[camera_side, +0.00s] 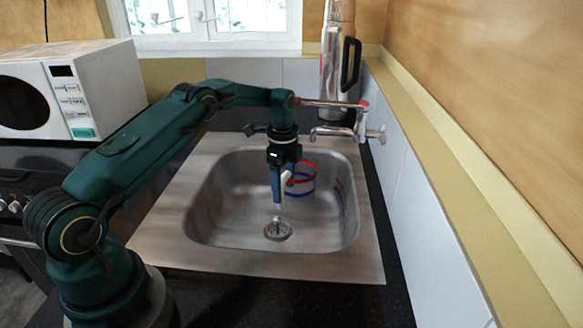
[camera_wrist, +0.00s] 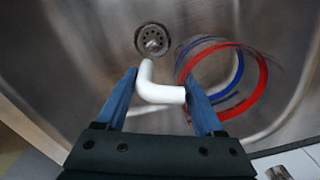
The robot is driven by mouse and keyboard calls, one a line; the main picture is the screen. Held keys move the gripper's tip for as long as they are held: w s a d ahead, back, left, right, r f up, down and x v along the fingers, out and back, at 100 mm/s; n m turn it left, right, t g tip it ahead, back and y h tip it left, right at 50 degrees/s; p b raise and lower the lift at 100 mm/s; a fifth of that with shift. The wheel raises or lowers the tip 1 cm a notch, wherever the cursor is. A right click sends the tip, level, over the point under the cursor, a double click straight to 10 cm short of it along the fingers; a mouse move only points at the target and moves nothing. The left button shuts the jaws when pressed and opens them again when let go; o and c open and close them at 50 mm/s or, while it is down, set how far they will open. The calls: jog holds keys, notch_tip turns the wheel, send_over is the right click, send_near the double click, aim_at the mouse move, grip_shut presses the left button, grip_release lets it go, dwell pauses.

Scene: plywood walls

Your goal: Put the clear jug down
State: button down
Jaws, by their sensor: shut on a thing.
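The clear jug (camera_side: 302,181) is see-through, with red and blue rings and a white handle. In the side view it is inside the metal sink (camera_side: 215,213), right of my gripper (camera_side: 278,192). In the wrist view the white handle (camera_wrist: 160,93) lies between the two blue fingers of my gripper (camera_wrist: 161,80), which is shut on it. The jug's rings (camera_wrist: 262,85) show to the right of the fingers, near the drain (camera_wrist: 152,40). The clear walls barely show. I cannot tell whether the jug's base touches the sink floor.
A tap (camera_side: 345,132) stands at the sink's back right, close to my arm. A tall steel flask (camera_side: 333,75) is behind it. A white microwave (camera_side: 75,88) is at the left. A tiled wall (camera_side: 415,205) bounds the right side. The sink floor's front left is clear.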

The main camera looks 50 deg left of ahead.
jog(key=shift+w+d+f, duration=0.15)
jog(key=shift+f, duration=0.65)
jog(key=shift+w+d+f, duration=0.15)
jog(key=shift+d+f, duration=0.05)
jog(key=shift+f, duration=0.6)
jog(key=shift+w+d+f, duration=0.15)
jog(key=shift+f, duration=0.65)
grip_release()
jog(key=shift+f, duration=0.15)
